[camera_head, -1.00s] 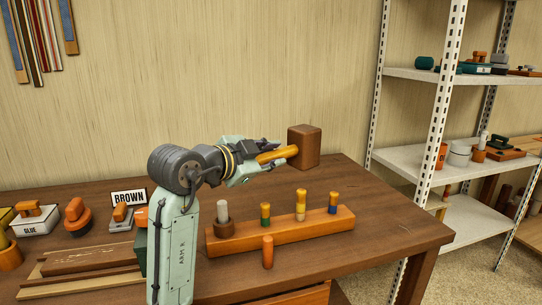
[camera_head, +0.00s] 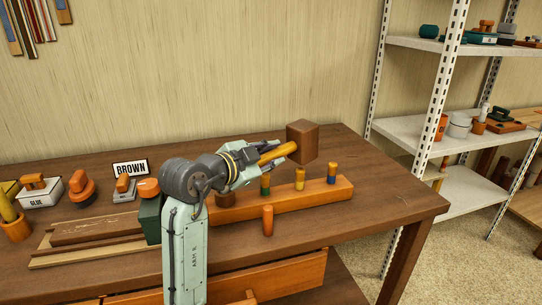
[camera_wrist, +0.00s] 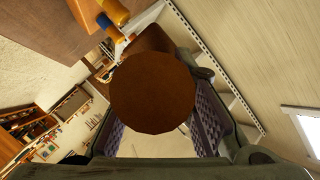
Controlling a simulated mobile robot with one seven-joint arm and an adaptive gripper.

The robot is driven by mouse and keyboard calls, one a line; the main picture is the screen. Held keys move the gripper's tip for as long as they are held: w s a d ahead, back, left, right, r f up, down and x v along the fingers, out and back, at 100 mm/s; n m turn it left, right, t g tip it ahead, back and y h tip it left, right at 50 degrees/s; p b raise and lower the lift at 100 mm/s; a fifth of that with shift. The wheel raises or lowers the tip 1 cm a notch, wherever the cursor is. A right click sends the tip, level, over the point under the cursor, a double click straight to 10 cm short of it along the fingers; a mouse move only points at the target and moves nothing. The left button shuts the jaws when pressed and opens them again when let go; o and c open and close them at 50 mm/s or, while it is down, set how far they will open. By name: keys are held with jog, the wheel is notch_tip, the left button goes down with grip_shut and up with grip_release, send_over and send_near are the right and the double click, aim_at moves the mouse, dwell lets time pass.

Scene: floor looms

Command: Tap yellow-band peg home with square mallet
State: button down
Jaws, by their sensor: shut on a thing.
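My gripper (camera_head: 258,160) is shut on the orange handle (camera_head: 279,153) of the square mallet. The long orange peg block (camera_head: 315,198) lies on the bench below. In the wrist view, a brown disc (camera_wrist: 152,92) fills the space between my fingers.
A loose orange peg (camera_head: 268,220) stands in front of the block. The bench's right end (camera_head: 400,200) is clear.

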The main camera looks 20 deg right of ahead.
jog(key=shift+r+p, duration=1.75)
jog(key=shift+r, duration=0.95)
jog(key=shift+f, duration=0.1)
